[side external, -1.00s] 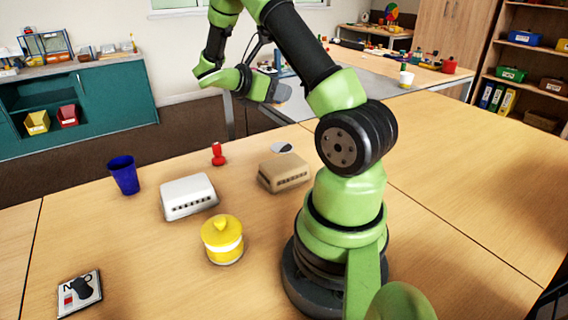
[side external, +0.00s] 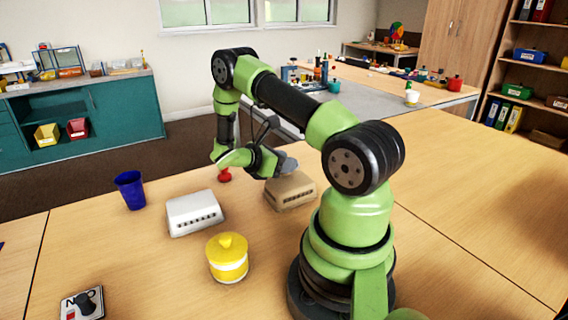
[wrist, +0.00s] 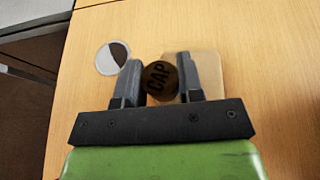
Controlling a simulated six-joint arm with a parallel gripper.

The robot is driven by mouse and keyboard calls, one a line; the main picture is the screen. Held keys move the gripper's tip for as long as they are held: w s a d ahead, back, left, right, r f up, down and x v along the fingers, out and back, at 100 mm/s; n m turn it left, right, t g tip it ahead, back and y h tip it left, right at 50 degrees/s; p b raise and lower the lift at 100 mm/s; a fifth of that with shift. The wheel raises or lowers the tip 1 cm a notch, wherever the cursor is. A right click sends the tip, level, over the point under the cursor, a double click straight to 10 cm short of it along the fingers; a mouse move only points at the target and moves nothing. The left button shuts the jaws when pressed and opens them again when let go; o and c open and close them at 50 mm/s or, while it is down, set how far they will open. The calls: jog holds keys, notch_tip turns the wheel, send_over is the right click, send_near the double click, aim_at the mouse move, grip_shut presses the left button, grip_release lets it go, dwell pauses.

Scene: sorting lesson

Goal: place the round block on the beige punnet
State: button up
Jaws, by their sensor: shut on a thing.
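My gripper (wrist: 158,70) is shut on the round block (wrist: 161,79), a dark brown disc marked "CAP", which sits between the two fingers in the wrist view. The beige punnet (wrist: 208,72) lies below and to the right of the block in that view, partly hidden by a finger. In the side view the beige punnet (side external: 293,192) stands on the table, with my gripper (side external: 287,165) low above its back left part. The block cannot be made out in the side view.
A white punnet (side external: 193,213), a yellow lidded pot (side external: 227,258), a blue cup (side external: 131,190), and a red piece (side external: 224,174) stand on the table. A black-and-white disc (wrist: 113,58) lies near the punnet.

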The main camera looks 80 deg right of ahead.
jog(key=shift+f, duration=0.25)
jog(key=shift+f, duration=0.15)
jog(key=o, duration=0.9)
